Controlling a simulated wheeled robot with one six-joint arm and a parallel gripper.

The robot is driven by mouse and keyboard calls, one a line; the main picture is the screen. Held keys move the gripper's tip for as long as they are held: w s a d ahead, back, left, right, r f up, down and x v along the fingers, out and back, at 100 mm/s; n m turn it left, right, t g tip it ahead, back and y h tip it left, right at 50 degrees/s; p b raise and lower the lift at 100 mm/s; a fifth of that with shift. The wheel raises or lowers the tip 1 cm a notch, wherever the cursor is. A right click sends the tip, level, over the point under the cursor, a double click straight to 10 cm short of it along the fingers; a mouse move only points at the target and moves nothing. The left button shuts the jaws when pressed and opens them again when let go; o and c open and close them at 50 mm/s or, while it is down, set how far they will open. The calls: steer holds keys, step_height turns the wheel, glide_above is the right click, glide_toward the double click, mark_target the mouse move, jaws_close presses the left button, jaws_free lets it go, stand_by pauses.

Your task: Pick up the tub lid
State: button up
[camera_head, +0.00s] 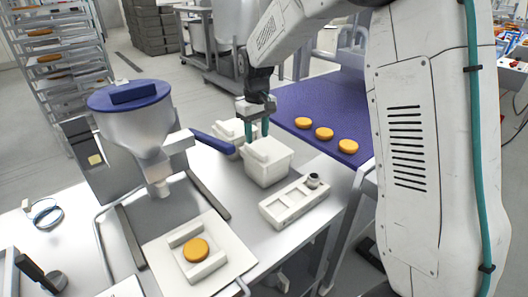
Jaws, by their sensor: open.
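A white square tub (268,172) stands on the steel table, with a white tub lid (281,152) on top. The lid has a raised block-like handle. My gripper (257,132) points down with its teal fingers apart, just above or behind the lid's handle. I cannot tell whether the fingers touch the lid. A second white lidded tub (226,131) stands behind, partly hidden by the first tub and my gripper.
A blue-topped hopper machine (143,124) with a blue lever (212,143) stands left of the tubs. A white control box (294,203) lies in front. A purple belt (316,103) with orange rounds (324,133) runs behind right. A tray (160,253) holds one round.

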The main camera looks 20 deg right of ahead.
mark_target(258, 150)
step_height(258, 150, down, 6)
steer(key=shift+s+r, duration=0.15)
steer(key=shift+r, duration=0.05)
jaws_close()
